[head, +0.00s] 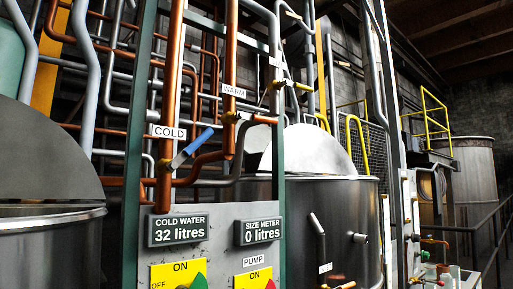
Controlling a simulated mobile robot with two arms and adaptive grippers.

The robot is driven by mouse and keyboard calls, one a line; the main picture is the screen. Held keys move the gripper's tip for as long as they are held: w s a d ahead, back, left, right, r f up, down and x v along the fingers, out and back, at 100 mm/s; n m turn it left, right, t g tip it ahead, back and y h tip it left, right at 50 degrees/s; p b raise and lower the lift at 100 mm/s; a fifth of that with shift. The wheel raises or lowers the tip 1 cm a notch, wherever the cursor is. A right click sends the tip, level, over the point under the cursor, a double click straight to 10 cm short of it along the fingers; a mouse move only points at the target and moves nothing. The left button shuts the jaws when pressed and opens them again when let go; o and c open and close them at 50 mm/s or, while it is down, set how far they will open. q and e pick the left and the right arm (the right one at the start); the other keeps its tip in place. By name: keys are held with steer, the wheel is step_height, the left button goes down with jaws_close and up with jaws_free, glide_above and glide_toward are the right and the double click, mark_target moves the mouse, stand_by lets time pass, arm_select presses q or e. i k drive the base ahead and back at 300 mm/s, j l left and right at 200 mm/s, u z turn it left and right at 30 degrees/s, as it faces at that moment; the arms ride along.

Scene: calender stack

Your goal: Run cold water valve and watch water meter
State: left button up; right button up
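The cold water valve has a blue lever handle (193,148) on the copper pipe below the white COLD label (170,132). The lever slants up to the right, at an angle to the upright pipe. The cold water meter (178,230) is a dark display on the grey panel below and reads "COLD WATER 32 litres". Whether water flows inside the pipe cannot be seen. Neither of my grippers shows in the head view.
A size meter (259,232) beside it reads 0 litres. Yellow ON/OFF switch plates (163,272) sit below, cut by the frame edge. A WARM pipe (231,60) runs to the right. Large metal vats (345,215) flank the panel. A dark railing (488,222) stands far right.

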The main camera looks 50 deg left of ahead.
mark_target(184, 155)
steer(key=l+u, duration=0.1)
steer(key=u, duration=0.3)
steer(key=i+l+u, duration=0.1)
steer(key=u, duration=0.25)
steer(key=l+u, duration=0.2)
steer(key=u, duration=0.2)
steer(key=l+u, duration=0.1)
steer(key=u, duration=0.3)
